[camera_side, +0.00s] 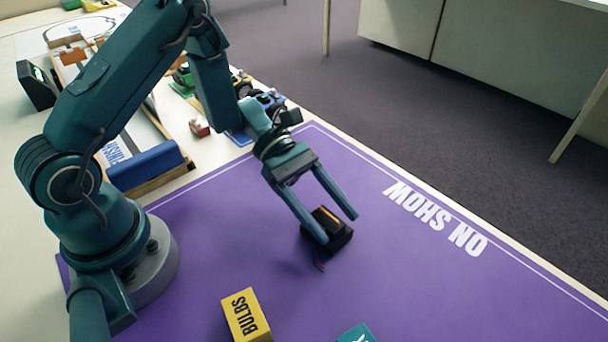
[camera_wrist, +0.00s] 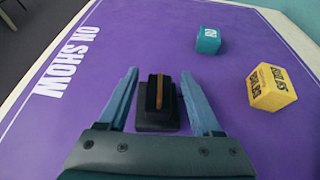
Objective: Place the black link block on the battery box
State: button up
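A black piece with an orange strip on top (camera_side: 326,218) is between the fingers of my gripper (camera_side: 340,230). It looks like the black link block, and it also shows in the wrist view (camera_wrist: 152,98). Below it is a wider black body, apparently the battery box (camera_side: 341,238), also in the wrist view (camera_wrist: 158,126), with a short red wire at its near side. The block appears to stand on this box; the exact contact is hard to see. My gripper's fingers (camera_wrist: 160,72) are spread, with a gap on each side of the block.
A yellow BULBS block (camera_side: 245,315) and a teal block (camera_side: 356,334) lie on the purple mat (camera_side: 420,270), towards the near edge. The mat right of my gripper is clear. A blue-edged tray (camera_side: 148,166) and small toy vehicles (camera_side: 268,101) are behind my arm.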

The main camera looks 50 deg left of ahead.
jog(key=shift+r, duration=0.1)
jog(key=shift+a+r, duration=0.1)
jog(key=shift+a, duration=0.15)
jog(key=v, duration=1)
jog(key=shift+a, duration=0.15)
jog(key=s+r+m+t+y, duration=0.2)
jog(key=s+r+m+y, duration=0.2)
jog(key=m, duration=0.5)
jog(key=s+a+r+m+t+y, duration=0.1)
jog(key=s+r+m+t+y, duration=0.2)
jog(key=s+r+m+y, duration=0.2)
jog(key=s+m+y, duration=0.2)
jog(key=m+y, duration=0.2)
jog(key=shift+t, duration=0.3)
jog(key=shift+s+a, duration=0.1)
jog(key=shift+a, duration=0.05)
